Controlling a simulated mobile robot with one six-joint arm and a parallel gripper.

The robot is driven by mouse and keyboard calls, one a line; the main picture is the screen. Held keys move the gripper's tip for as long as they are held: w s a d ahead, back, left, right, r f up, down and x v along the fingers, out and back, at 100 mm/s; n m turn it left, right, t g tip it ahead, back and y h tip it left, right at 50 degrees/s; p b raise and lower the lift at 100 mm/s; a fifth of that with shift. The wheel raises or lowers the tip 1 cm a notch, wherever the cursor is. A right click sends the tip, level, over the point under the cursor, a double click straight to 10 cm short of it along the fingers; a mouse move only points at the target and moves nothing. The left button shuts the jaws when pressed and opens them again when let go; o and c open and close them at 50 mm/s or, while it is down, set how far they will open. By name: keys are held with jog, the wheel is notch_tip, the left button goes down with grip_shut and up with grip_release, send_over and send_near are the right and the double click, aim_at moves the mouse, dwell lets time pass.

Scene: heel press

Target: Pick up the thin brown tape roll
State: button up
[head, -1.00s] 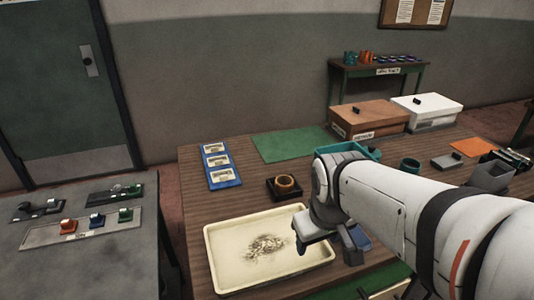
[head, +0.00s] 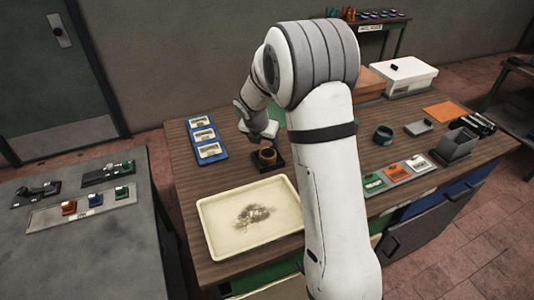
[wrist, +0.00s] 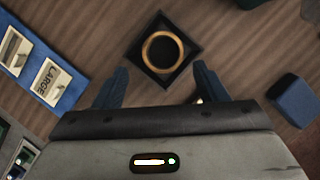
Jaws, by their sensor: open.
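The thin brown tape roll (head: 267,159) sits on a small black square holder (head: 281,166), beyond the cream tray on the wooden table. In the wrist view the roll (wrist: 145,54) is a brown ring with a dark middle, near the centre of the holder (wrist: 165,80). My gripper (head: 260,138) is above and close to the roll in the head view. In the wrist view my gripper (wrist: 162,86) has its two dark blue fingers spread wide, with nothing between them. The roll lies ahead of the gap, roughly centred between the fingers.
A blue rack (head: 206,137) with labelled cards lies left of the holder. A cream tray (head: 212,235) with dark debris is nearer. A blue block (wrist: 293,100) lies right in the wrist view.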

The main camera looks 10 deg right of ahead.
aim_at(267, 152)
jog(key=x, duration=0.5)
jog(key=p+x, duration=0.1)
jog(key=x, duration=0.1)
jog(key=shift+s+f, duration=0.25)
jog(key=shift+f, duration=0.05)
jog(key=c, duration=0.8)
